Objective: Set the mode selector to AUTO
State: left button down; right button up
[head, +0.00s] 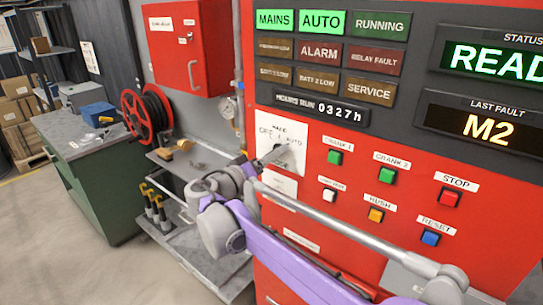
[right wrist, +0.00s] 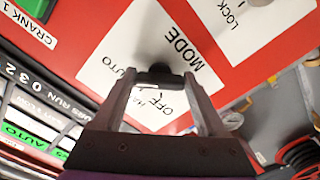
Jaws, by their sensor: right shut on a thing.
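The mode selector is a black knob on a white label plate (head: 290,133) on the red panel. In the right wrist view the plate (right wrist: 183,62) reads MODE, OFF and AUTO, with a third word partly hidden. The fingers hide part of the plate, and I cannot tell which position the knob points to. The AUTO lamp (head: 322,22) above is lit green. My left gripper is not in view.
Push buttons, including a green one (head: 335,157) and a red STOP (head: 449,198), sit right of the selector, near my arm. A second white plate marked LOCK (right wrist: 245,25) is beside the MODE plate. A red hose reel (head: 147,112) and green bench (head: 85,185) stand left.

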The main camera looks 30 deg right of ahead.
dwell(0.5)
jog(key=o, duration=1.3)
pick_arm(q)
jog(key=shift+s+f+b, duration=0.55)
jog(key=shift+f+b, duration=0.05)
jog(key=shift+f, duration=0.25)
pick_arm(e)
jog(key=v, duration=1.1)
jog(key=shift+w+d, duration=0.1)
